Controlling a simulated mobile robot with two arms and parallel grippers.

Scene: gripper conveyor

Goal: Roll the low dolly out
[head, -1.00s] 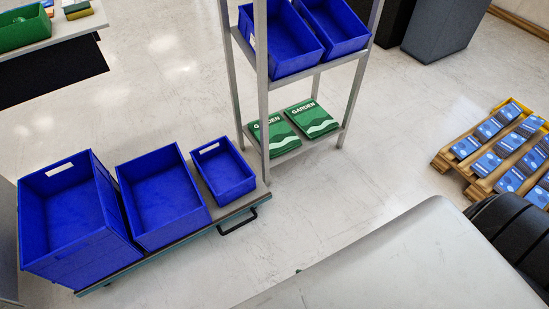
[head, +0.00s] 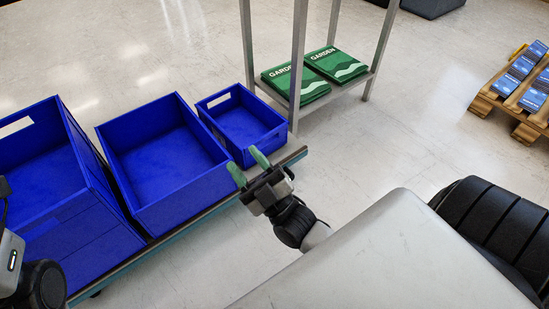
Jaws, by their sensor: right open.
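The low dolly (head: 290,158) is a flat platform with a teal edge, running from the lower left to the centre in the head view. It carries a large blue bin (head: 70,215), a medium blue bin (head: 165,165) and a small blue bin (head: 243,120). My right gripper (head: 248,165) is open and empty, with green fingertips at the dolly's near edge, in front of the small bin. The dolly's black handle is hidden behind or beside this gripper; I cannot tell if they touch. Only part of my left arm shows at the left edge.
A metal shelf rack (head: 299,65) with green garden bags (head: 337,64) on its bottom shelf stands close behind the dolly's right end. A wooden pallet (head: 515,112) with blue packages is at the right. The floor between them is clear.

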